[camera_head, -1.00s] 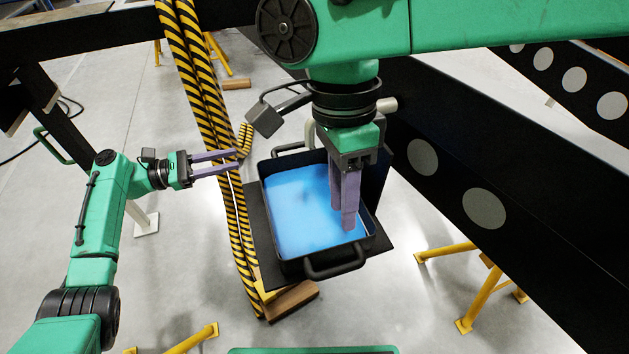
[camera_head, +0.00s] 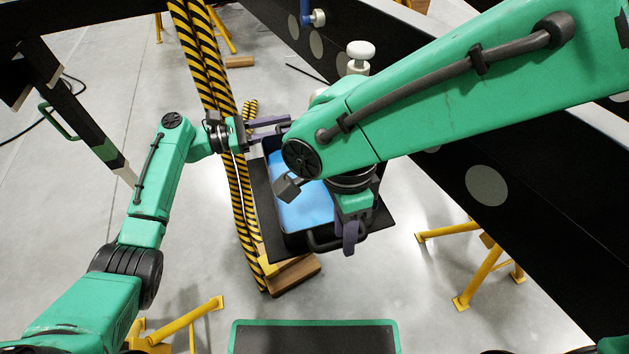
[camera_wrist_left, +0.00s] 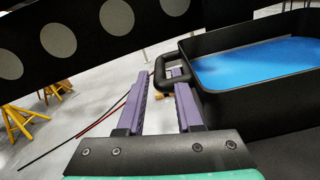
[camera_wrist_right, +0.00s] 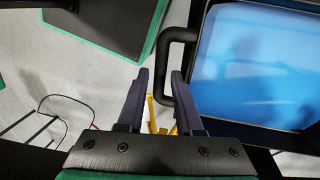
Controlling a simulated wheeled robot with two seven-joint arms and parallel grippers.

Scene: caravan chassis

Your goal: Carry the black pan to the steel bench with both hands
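The black pan (camera_head: 292,238) holds blue liquid and sits level on a black plate (camera_head: 262,222). A looped handle is at each end. My left gripper (camera_head: 288,126) is open at the far handle, and in the left wrist view that handle (camera_wrist_left: 160,75) is at its fingertips. My right gripper (camera_head: 350,240) is beside the near handle (camera_head: 322,244). In the right wrist view its fingers are apart, with the right fingertip close to the handle (camera_wrist_right: 174,40); contact cannot be told. My right arm hides part of the pan. I see no steel bench.
Black-and-yellow striped posts (camera_head: 228,140) rise close left of the pan. A dark chassis beam (camera_head: 520,230) with round holes runs along the right. Wooden blocks (camera_head: 295,275) lie below the plate, and yellow stands (camera_head: 485,275) are on the floor at right.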

